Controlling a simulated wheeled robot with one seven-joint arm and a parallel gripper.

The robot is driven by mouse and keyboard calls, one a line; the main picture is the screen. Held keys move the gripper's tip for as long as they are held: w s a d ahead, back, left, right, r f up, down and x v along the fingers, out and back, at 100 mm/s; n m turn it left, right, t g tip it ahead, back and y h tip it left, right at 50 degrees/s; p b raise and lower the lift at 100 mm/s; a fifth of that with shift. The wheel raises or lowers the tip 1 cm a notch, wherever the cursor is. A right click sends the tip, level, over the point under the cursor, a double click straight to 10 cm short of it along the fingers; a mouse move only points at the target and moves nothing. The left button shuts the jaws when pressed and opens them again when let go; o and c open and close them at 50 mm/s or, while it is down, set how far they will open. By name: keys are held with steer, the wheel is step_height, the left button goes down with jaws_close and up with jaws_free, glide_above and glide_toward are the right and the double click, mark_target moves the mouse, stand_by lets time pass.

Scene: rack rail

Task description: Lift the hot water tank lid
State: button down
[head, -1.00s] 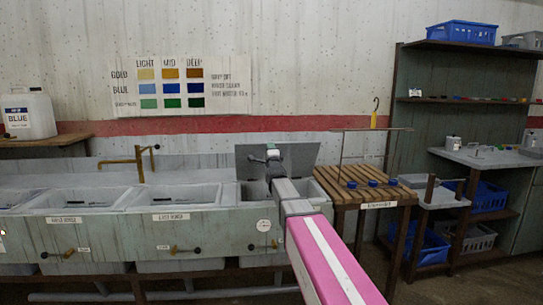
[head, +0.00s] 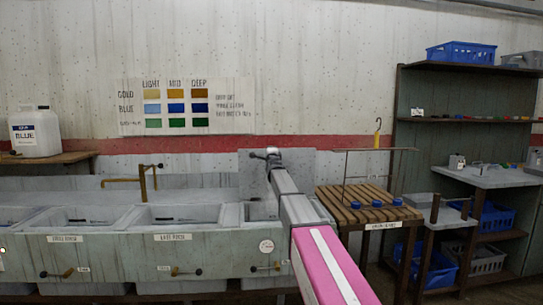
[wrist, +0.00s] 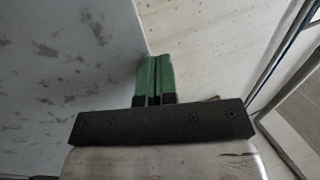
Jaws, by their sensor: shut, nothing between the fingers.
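The hot water tank lid (head: 300,165) is a flat grey panel. It stands raised, close to upright, at the back of the tank (head: 240,248), the right-hand bay of the sink row with a round dial on its front. My arm reaches over the tank. My gripper (head: 272,154) is in front of the lid's upper part. In the wrist view its green fingers (wrist: 155,65) are shut together with nothing between them. A speckled grey surface, likely the lid (wrist: 65,65), lies just left of the fingers; I cannot tell whether they touch.
Two rinse basins (head: 175,215) with a brass tap (head: 146,180) lie left of the tank. A slatted wooden table (head: 345,203) with blue-topped items and a wire frame stands close on the right. A shelf unit (head: 460,95) with crates is farther right. The wall is close behind.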

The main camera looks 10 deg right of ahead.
steer(key=shift+w, duration=1.85)
